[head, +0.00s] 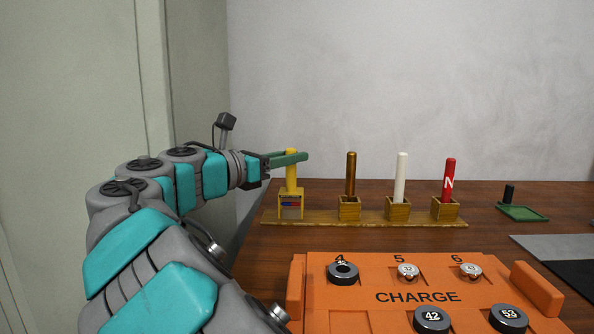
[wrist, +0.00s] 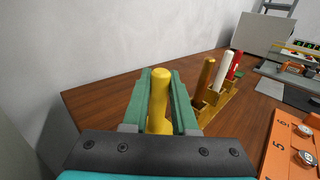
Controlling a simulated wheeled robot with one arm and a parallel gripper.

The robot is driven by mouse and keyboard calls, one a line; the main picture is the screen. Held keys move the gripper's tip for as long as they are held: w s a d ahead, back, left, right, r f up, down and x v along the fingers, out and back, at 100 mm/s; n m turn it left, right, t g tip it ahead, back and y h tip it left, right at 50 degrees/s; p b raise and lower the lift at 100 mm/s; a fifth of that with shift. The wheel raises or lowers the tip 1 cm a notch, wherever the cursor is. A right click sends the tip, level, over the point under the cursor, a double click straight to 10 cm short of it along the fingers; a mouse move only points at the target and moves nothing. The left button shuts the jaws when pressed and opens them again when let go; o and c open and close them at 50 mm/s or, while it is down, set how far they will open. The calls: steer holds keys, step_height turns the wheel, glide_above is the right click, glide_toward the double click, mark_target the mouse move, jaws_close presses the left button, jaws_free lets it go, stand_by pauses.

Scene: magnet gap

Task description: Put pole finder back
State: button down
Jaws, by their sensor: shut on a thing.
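The pole finder (head: 291,172) looks like an upright yellow rod above a yellow block with a small red and blue window. It is at the left end of a wooden rack (head: 420,222); I cannot tell whether it rests on the rack or hangs just above. My gripper (head: 298,158) comes in from the left, its green fingers shut on the upper rod. In the wrist view the pole finder (wrist: 160,95) stands between both fingers, its rounded top showing and its lower end partly hidden.
The rack also holds a brown rod (head: 351,172), a white rod (head: 401,177) and a red rod marked N (head: 449,178) in wooden cups. An orange CHARGE tray (head: 380,297) with metal pieces is in front. A green tray (head: 523,212) lies to the right.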

steer(key=shift+r, duration=0.1)
steer(key=c, duration=0.7)
jaws_free()
steer(key=p+v, duration=0.1)
steer(key=v, duration=1.1)
steer(key=shift+s, duration=0.1)
